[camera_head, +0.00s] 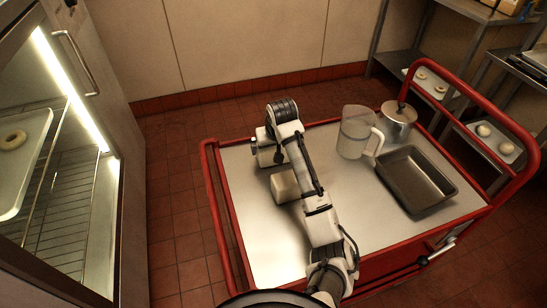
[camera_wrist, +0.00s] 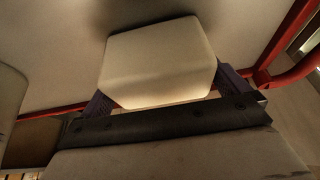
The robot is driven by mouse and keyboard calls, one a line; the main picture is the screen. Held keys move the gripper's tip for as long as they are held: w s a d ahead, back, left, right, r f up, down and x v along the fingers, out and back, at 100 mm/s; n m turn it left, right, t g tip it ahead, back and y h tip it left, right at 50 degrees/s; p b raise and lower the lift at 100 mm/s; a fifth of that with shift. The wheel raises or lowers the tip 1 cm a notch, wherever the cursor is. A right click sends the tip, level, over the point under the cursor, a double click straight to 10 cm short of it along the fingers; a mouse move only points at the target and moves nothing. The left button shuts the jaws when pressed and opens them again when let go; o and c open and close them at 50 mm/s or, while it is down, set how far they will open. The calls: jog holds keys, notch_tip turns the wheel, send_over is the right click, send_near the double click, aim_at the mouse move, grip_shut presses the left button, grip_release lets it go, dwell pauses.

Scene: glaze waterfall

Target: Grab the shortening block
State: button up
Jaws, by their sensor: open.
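The shortening block (camera_head: 284,186), a pale cream block, sits on the metal top of the red cart, toward its left side. In the wrist view the block (camera_wrist: 158,62) fills the upper middle, just ahead of the gripper. My gripper (camera_wrist: 166,92) is open, with one dark finger at each side of the block's near end. I cannot tell whether the fingers touch it. In the head view my arm partly covers the block's right side, and the fingertips cannot be made out.
The cart top (camera_head: 262,240) also carries a clear jug (camera_head: 354,135), a lidded metal pot (camera_head: 398,122) and a dark baking pan (camera_head: 416,180) to the right. Red rails edge the cart. An open lit cabinet (camera_head: 60,190) stands left. The cart's front left is clear.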

jog(key=shift+w+f, duration=0.1)
jog(key=shift+f, duration=0.3)
jog(key=shift+r, duration=0.1)
jog(key=shift+c, duration=0.3)
jog(key=c, duration=0.9)
jog(key=shift+o, duration=0.2)
jog(key=shift+r, duration=0.1)
